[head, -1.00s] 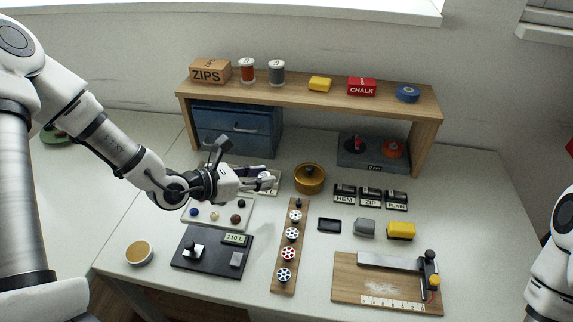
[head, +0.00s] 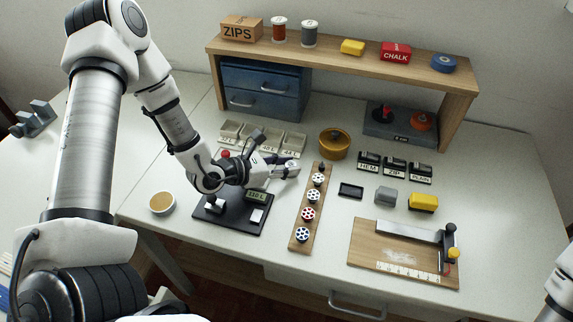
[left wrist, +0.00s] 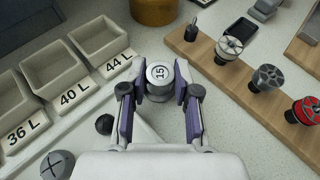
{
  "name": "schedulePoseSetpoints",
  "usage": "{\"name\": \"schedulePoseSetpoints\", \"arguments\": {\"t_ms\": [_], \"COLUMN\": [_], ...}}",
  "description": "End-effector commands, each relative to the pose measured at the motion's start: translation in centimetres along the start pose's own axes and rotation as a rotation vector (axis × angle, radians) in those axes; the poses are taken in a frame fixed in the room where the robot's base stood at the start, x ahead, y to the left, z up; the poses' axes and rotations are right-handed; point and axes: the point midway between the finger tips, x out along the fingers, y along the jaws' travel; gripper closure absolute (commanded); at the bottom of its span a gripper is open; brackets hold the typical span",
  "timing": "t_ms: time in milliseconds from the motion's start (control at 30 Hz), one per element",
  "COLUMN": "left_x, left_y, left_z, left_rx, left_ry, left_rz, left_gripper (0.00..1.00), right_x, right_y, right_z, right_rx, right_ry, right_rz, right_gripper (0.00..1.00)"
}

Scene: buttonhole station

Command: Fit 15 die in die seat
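The die marked 15 (left wrist: 159,74) is a round metal piece between the fingertips of my left gripper (left wrist: 158,88), which looks shut on it. In the head view my left gripper (head: 289,168) is above the table, between the display gauge and the wooden die rack (head: 306,232). The rack carries several spoked round dies (head: 308,214) and has a dark peg at its far end (left wrist: 191,30). I cannot tell for sure which part is the die seat. My right gripper is out of view; only part of my right arm shows at the lower right.
A brass pot (head: 334,146) stands beyond the gripper. Bins labelled 36 L, 40 L and 44 L (left wrist: 92,39) lie to its left. A black gauge (head: 238,222) reads 110 L. A cutting board (head: 365,250), a small black tray (head: 350,190) and a shelf (head: 340,58) stand around.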

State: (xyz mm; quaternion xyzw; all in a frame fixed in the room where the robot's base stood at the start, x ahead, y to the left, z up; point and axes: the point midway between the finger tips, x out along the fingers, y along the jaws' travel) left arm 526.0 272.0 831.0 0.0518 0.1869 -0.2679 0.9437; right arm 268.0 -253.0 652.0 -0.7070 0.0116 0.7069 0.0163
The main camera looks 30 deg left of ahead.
Motion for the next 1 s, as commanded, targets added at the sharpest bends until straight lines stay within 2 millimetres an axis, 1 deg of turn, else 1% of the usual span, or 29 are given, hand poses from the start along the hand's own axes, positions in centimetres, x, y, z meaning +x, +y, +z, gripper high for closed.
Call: {"name": "schedulePoseSetpoints", "arguments": {"t_ms": [33, 67, 333, 400, 467, 567, 667, 833, 900, 1000], "left_x": [0.0, 0.0, 0.0, -0.2, -0.6, -1.9, -3.8, -6.8, -8.1, -9.6], "left_y": [0.0, 0.0, 0.0, 0.0, 0.1, 0.2, 0.1, 0.1, 0.2, 0.1], "left_z": [0.0, 0.0, 0.1, 0.5, 0.5, 0.5, 0.7, 0.9, 1.1, 1.1], "left_rx": [0.000, 0.000, 0.000, 0.000, -0.003, -0.008, -0.010, -0.009, -0.009, -0.008], "left_ry": [0.001, 0.001, 0.001, 0.001, 0.001, 0.001, -0.004, -0.004, -0.002, -0.004], "left_rz": [0.000, 0.000, 0.000, 0.000, 0.002, 0.005, 0.005, 0.004, 0.006, 0.004], "left_gripper": [0.49, 0.46, 0.46, 0.46, 0.46, 0.46, 0.46, 0.46, 0.46, 0.46], "right_x": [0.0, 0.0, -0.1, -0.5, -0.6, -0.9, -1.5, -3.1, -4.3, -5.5], "right_y": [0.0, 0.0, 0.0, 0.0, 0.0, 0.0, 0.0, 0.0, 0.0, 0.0], "right_z": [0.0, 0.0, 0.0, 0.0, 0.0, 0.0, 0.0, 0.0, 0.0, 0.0], "right_rx": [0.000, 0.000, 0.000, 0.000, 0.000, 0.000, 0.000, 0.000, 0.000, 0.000], "right_ry": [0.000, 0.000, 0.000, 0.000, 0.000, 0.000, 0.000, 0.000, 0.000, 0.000], "right_rz": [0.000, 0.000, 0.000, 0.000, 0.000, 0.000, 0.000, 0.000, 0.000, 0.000], "right_gripper": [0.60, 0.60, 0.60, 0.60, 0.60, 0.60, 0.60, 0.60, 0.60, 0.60]}}
